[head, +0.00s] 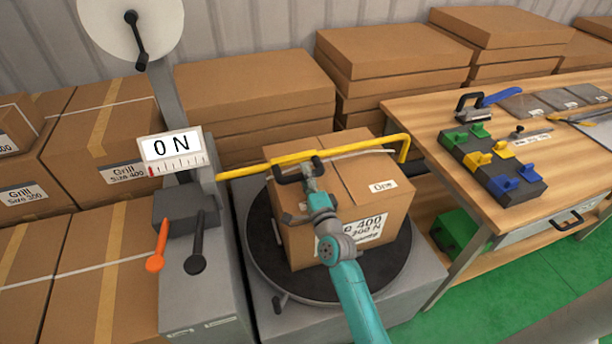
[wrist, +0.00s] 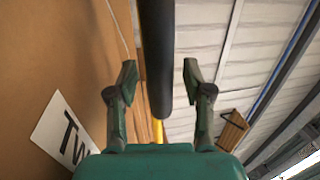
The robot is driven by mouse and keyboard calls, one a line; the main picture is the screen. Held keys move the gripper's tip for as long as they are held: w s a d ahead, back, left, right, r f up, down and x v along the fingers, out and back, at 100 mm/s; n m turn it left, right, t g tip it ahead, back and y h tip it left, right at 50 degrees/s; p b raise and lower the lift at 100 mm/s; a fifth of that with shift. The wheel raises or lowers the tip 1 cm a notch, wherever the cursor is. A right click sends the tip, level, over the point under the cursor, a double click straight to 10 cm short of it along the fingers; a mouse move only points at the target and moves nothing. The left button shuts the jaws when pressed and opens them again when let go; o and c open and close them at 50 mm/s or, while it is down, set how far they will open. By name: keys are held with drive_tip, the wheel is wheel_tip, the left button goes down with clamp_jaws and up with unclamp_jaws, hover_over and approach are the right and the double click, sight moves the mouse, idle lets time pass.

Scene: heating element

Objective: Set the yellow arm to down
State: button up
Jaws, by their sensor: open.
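The yellow arm (head: 240,172) runs roughly level across the top of the cardboard box in the head view, from the grey column on the left to a bent end at the right. My gripper (head: 296,172) is at the yellow arm, over the box's upper edge. In the wrist view my gripper (wrist: 158,85) is open, with a dark bar (wrist: 156,45) running between its fingers. A small piece of the yellow arm (wrist: 158,131) shows below that bar. No finger clearly touches the bar. My gripper hides part of the yellow arm in the head view.
The box (head: 375,215) stands on a round dark turntable (head: 262,255). Left of it are a display (head: 172,148) reading 0 N, an orange lever (head: 157,246) and a black lever (head: 197,245). A wooden workbench (head: 425,115) with tools stands right. Stacked boxes fill the back.

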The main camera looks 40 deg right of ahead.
drive_tip(key=shift+r, duration=0.15)
drive_tip(key=shift+r, duration=4.95)
drive_tip(key=shift+s, duration=0.1)
drive_tip(key=v, duration=1.2)
drive_tip(key=shift+s+d, duration=0.25)
drive_tip(key=shift+d, duration=0.15)
